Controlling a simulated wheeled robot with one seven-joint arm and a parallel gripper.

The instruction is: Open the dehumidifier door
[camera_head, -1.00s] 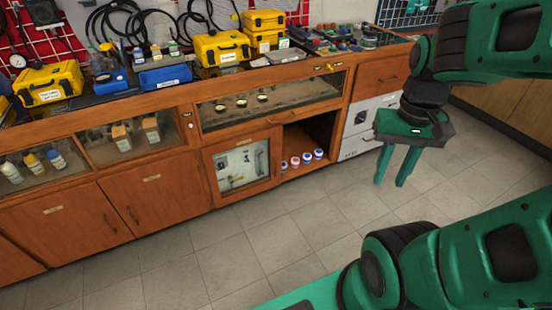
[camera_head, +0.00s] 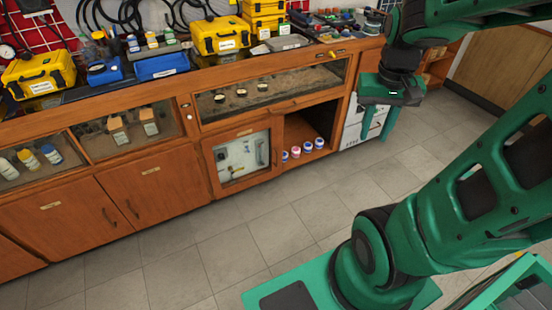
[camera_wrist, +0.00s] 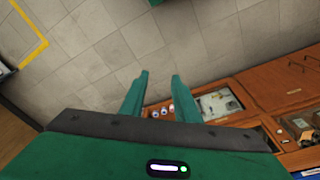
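No label reading dehumidifier is legible, so I cannot tell for sure which unit it is. A white unit (camera_head: 351,124) sits low at the right end of the wooden bench, partly hidden behind my gripper. Left of it is a wooden-framed glass door (camera_head: 243,158), shut, with a handle at its right side; its pale window also shows in the wrist view (camera_wrist: 218,102). My gripper (camera_head: 375,138) points down in front of the white unit in the head view. Its two fingers are apart and empty, as the wrist view (camera_wrist: 160,77) confirms.
An open compartment (camera_head: 311,122) beside the glass door holds several small jars (camera_head: 303,151). Yellow cases (camera_head: 220,36) and blue bins (camera_head: 160,66) crowd the benchtop. Wooden cupboard doors (camera_head: 155,190) fill the left. The tiled floor (camera_head: 200,250) in front is clear.

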